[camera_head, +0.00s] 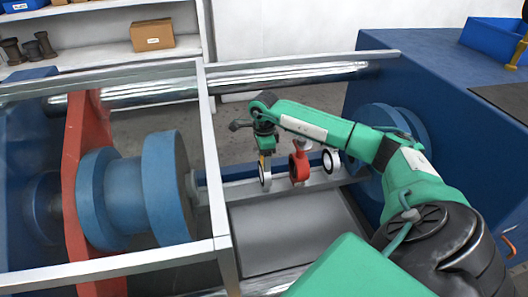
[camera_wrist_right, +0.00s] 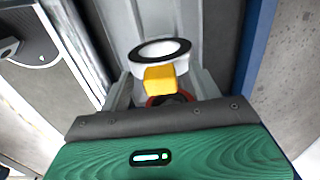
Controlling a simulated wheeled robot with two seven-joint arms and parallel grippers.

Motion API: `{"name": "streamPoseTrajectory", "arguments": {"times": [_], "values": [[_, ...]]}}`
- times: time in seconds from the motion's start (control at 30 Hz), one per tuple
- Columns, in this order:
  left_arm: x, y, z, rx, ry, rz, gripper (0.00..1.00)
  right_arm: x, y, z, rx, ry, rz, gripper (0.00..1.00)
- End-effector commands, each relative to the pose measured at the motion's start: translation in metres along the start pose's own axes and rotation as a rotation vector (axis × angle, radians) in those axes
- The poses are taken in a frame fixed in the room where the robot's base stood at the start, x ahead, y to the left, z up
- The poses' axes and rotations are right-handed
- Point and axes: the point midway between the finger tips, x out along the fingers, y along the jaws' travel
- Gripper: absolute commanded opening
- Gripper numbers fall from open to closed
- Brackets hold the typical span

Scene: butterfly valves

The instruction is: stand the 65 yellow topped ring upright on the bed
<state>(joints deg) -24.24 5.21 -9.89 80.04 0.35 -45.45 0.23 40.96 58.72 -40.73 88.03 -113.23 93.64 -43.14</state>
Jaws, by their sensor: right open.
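The yellow topped ring (camera_head: 265,178), a white ring with a black band, stands upright on the bed in the head view. In the right wrist view its ring (camera_wrist_right: 160,50) shows with the yellow block (camera_wrist_right: 159,79) nearest my gripper; no number is legible. My right gripper (camera_head: 264,150) is above it, pointing down. In the right wrist view the open fingers of my right gripper (camera_wrist_right: 160,82) lie on either side of the yellow block; contact is not clear. My left gripper is not in view.
A red valve (camera_head: 299,166) and another white ring (camera_head: 332,161) stand to the right along the bed. A pale frame post (camera_head: 213,170) and blue flanged cylinder (camera_head: 165,185) are at left. The grey tray (camera_head: 290,235) in front is bare. A blue cabinet (camera_head: 440,80) stands right.

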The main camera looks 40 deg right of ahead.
Motion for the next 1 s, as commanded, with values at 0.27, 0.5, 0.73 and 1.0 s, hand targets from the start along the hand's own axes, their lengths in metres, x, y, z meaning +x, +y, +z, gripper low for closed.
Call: {"name": "streamPoseTrajectory", "arguments": {"times": [0.27, 0.5, 0.73, 1.0], "values": [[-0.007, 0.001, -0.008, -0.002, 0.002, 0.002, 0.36, -0.075, -0.002, 0.0, 0.0, -0.003, -0.007, 0.63], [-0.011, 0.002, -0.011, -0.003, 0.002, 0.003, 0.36, -0.121, -0.001, 0.0, 0.0, -0.003, -0.004, 0.63], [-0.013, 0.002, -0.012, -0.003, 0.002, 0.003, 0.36, -0.137, 0.0, 0.0, 0.0, -0.001, -0.002, 0.63], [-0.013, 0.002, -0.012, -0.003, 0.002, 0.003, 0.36, -0.138, 0.0, 0.0, 0.0, -0.001, -0.001, 0.63]]}}
